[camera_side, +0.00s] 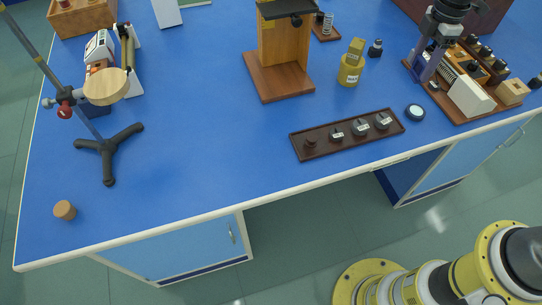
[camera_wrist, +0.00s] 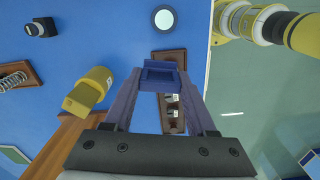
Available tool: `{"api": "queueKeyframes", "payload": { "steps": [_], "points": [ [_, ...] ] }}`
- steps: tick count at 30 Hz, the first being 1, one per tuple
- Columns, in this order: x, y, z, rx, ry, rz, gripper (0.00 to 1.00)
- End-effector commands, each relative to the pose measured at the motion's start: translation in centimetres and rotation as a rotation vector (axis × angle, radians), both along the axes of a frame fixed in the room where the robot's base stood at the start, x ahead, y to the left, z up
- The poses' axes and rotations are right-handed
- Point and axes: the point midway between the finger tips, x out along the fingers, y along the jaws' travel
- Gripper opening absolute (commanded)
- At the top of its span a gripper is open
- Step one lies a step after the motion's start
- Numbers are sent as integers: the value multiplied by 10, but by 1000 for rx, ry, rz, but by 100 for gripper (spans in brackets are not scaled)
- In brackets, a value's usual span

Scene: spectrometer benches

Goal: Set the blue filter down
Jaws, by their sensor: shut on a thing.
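My gripper (camera_wrist: 161,82) is shut on a small square dark-blue piece, the blue filter (camera_wrist: 160,72), held between the fingertips in the wrist view. In the side view my gripper (camera_side: 424,72) hangs at the upper right, in front of a wooden instrument board; the filter is hard to make out there. A round pale disc with a dark rim (camera_side: 414,111) lies flat on the blue bench; it also shows in the wrist view (camera_wrist: 164,18), apart from the filter. I cannot tell the exact height of the filter above the bench.
A brown tray (camera_side: 312,155) with several small weights lies at the bench's front. A yellow pot (camera_side: 348,75) and a wooden stand (camera_side: 275,82) are left of my gripper. The instrument board (camera_side: 438,100) stands close by. The bench's left front is mostly clear.

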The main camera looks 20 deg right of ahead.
Motion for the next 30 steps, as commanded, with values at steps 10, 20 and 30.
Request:
{"api": "queueKeyframes", "payload": {
  "steps": [10,20,30],
  "points": [
    [1,144,3,2,-4,140,3],
    [-53,293,0,2,-5,393,3],
    [-106,362,-6,-1,1,574,3]
  ]
}}
